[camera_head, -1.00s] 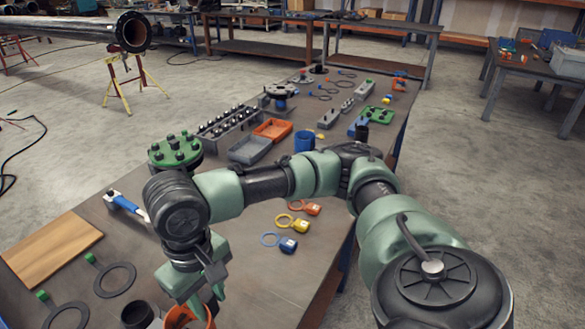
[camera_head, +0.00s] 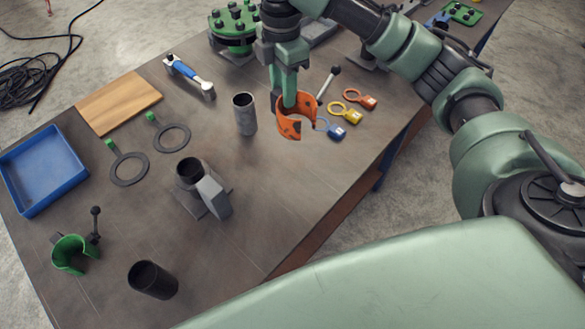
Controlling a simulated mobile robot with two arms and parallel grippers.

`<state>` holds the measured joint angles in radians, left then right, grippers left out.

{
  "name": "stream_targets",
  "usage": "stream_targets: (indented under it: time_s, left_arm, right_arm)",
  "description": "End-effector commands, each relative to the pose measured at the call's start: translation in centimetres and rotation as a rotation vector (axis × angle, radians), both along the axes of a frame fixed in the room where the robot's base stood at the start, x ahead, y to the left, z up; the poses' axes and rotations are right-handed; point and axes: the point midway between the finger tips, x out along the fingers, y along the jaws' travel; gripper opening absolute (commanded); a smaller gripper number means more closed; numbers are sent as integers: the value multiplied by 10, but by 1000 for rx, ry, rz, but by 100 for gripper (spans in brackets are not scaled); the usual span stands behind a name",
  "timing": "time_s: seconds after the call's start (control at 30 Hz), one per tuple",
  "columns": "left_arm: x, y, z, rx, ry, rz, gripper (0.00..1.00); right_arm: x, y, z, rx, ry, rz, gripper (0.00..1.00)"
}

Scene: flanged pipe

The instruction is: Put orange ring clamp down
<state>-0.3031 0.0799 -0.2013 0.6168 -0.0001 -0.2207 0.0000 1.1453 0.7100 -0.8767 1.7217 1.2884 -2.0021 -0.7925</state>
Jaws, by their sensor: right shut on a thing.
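The orange ring clamp (camera_head: 289,128) is an open, C-shaped band. It is in the middle upper part of the head view, near the bench's right side. My right gripper (camera_head: 288,103) comes down from above and is shut on the clamp's wall. My left gripper is not in view.
A grey cylinder (camera_head: 245,115) stands just left of the clamp. Yellow (camera_head: 347,112) and orange (camera_head: 361,99) tagged rings lie to its right. A pipe stand (camera_head: 205,188), green clamp (camera_head: 72,255), dark cylinder (camera_head: 153,280) and blue tray (camera_head: 41,170) are nearer. Bare bench lies below the clamp.

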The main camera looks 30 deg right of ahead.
Motion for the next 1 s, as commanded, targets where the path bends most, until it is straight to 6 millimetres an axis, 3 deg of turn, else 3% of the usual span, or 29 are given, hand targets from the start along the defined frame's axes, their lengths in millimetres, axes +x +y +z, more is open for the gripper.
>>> stream_targets:
  time_s: [0.17,0.7,1.0]
  left_arm:
    - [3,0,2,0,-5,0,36]
    - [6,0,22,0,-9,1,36]
    - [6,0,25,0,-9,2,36]
  right_arm:
    - [3,-2,-5,1,2,73,0]
    - [3,-2,-129,0,2,76,0]
    - [3,-2,-160,1,0,77,0]
